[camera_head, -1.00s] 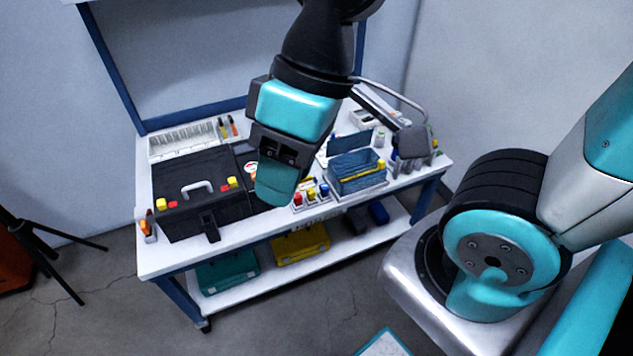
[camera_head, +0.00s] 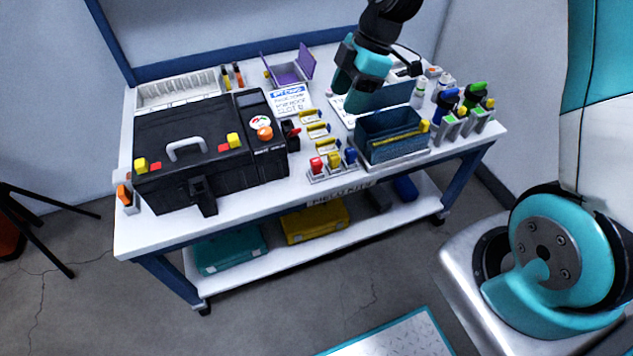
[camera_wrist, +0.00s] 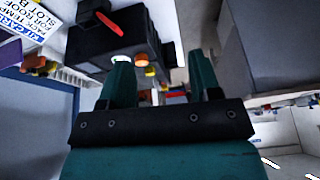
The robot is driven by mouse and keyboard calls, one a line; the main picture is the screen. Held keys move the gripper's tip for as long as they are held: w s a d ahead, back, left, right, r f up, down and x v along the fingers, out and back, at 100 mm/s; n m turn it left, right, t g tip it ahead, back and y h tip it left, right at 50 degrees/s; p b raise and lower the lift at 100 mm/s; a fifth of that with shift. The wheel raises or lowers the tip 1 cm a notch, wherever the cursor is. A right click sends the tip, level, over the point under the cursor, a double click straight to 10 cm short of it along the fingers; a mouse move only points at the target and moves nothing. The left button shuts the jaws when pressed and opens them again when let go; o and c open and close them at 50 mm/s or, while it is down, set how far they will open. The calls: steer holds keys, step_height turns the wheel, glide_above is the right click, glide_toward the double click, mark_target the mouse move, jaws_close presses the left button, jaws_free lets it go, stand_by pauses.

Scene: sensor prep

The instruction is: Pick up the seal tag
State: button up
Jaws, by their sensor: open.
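No piece is clearly readable as the seal tag. Several small yellow pieces on pale cards (camera_head: 317,130) lie in a row between the black case and the blue bin; the seal tag may be among them, but I cannot tell. My gripper (camera_head: 347,107) is open in the head view, above the back of the table behind the blue bin, apart from the yellow pieces. In the wrist view my gripper (camera_wrist: 160,80) shows two spread teal fingers with nothing held. Small red and yellow things show blurred beyond them.
A black case (camera_head: 215,150) fills the table's left half. The blue bin (camera_head: 385,150) stands right of centre, beside bottles and clamps. Red, yellow and blue knobs (camera_head: 332,164) sit at the front. A purple open box (camera_head: 288,74) is at the back.

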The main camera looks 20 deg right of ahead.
step_height(320, 180, down, 4)
steer(key=w+d+n, duration=0.1)
steer(key=b, duration=0.2)
glide_above(317, 160)
steer(key=d, duration=0.2)
steer(key=f, duration=0.9)
steer(key=shift+s+d, duration=0.15)
steer(key=shift+s, duration=0.25)
steer(key=shift+w+x, duration=0.2)
steer(key=shift+x, duration=1.35)
steer(key=shift+w+x, duration=0.2)
steer(key=shift+x, duration=1.4)
steer(key=shift+c, duration=0.2)
steer(key=shift+r, duration=0.1)
steer(key=c, duration=0.9)
